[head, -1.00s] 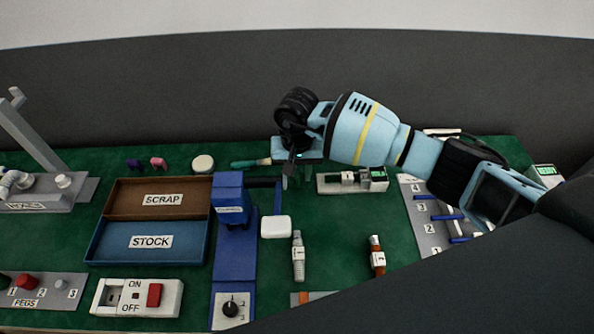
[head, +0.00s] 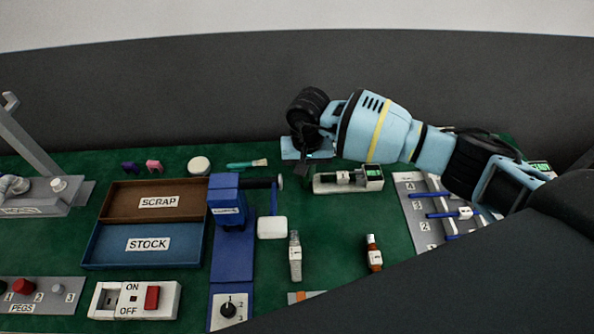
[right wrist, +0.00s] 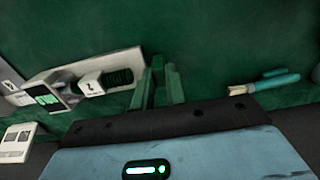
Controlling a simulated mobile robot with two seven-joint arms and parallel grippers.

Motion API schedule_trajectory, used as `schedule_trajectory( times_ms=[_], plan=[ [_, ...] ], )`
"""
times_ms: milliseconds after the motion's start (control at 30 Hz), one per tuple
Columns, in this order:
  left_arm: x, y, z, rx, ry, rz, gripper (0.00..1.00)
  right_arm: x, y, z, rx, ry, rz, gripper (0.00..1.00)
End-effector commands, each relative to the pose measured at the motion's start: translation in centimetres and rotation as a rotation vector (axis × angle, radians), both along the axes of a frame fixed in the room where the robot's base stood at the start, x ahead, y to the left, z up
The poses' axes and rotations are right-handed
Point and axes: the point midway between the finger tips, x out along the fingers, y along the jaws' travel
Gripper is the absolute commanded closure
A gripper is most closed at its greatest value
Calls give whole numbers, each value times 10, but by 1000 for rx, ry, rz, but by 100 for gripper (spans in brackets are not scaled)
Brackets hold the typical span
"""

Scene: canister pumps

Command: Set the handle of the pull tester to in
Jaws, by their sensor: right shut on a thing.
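The pull tester (head: 376,186) appears to be the low pale device with a green display, right of centre at the back of the mat. It holds a dark ribbed piece with a white label, and shows left of the fingers in the right wrist view (right wrist: 48,97). My right gripper (head: 306,156) is by its left end, pointing down. In the right wrist view its fingers (right wrist: 161,82) are close together beside the ribbed piece. It seems shut on the tester's handle, which the fingers mostly hide. My left gripper is not in view.
A teal-handled brush (head: 240,166) lies left of the gripper. A blue press (head: 231,255) with a side lever stands left of centre, beside the scrap tray (head: 118,207) and stock tray (head: 96,248). A numbered peg rack (head: 411,209) stands right. Two labelled cylinders stand in front.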

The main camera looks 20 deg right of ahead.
Motion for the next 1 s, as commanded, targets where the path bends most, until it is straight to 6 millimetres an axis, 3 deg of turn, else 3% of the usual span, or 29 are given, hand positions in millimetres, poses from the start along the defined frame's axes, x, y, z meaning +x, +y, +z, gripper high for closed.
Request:
schedule_trajectory(
  times_ms=[200, 233, 400, 733, 1000],
  plan=[
    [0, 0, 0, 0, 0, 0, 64, 0, -5, 0, -10, 4, -4, 100],
    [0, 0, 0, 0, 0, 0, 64, 0, -5, 0, -10, 4, -4, 85],
    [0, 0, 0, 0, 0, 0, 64, 0, -4, 0, -9, 4, -4, 64],
    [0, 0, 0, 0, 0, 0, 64, 0, -3, 4, -7, 2, -2, 64],
    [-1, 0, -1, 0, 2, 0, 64, 1, -4, 41, -7, 0, -3, 64]
  ],
)
